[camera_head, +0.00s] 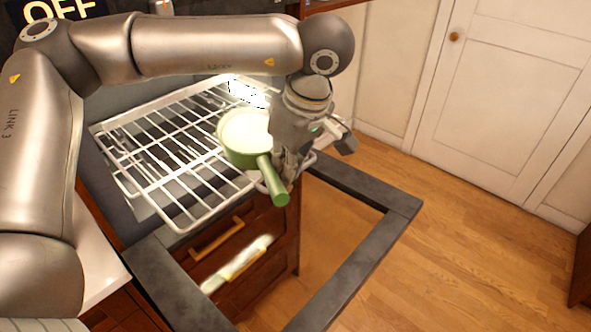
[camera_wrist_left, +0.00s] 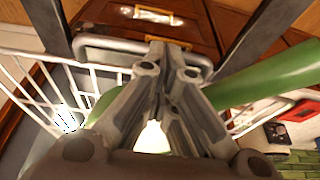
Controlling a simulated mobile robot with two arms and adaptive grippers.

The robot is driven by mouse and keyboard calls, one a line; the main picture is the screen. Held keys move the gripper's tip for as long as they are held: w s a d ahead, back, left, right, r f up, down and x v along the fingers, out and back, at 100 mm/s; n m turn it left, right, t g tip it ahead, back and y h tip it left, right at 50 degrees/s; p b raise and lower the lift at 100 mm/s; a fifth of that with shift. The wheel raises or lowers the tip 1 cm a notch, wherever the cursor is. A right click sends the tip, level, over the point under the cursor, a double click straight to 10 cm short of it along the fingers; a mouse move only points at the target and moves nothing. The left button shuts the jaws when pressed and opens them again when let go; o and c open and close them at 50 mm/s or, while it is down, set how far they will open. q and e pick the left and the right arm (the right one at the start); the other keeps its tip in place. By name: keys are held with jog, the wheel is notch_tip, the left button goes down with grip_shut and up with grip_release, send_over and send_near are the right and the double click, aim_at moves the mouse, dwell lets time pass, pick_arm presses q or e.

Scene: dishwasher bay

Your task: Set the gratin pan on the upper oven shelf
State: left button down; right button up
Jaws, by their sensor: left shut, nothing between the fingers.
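The gratin pan (camera_head: 246,153) is green with a pale inside and a straight green handle. In the head view it is at the right part of the white wire oven shelf (camera_head: 172,202), with its handle pointing toward the front right. My left gripper (camera_head: 286,176) is shut and empty, close beside the pan and its handle; whether it touches them I cannot tell. In the left wrist view the closed fingers (camera_wrist_left: 170,72) point toward the drawers, and the pan's handle (camera_wrist_left: 275,77) passes on the right. The fingers hide part of the pan. My right gripper is not in view.
The shelf sticks out above brown drawers (camera_head: 240,225) with pale handles. A dark open frame (camera_head: 365,255) juts out in front over the wooden floor (camera_head: 470,260). A white door (camera_head: 510,90) stands at the right. The floor at the right is clear.

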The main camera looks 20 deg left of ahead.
pick_arm(q)
jog(key=shift+d, duration=0.2)
jog(key=s+d+r+b, duration=0.2)
jog(key=d+r, duration=0.4)
jog(key=r, duration=0.3)
jog(key=shift+s+d+r, duration=0.2)
jog(key=shift+s+r, duration=0.05)
jog(key=shift+r, duration=0.15)
jog(key=shift+w+a, duration=0.1)
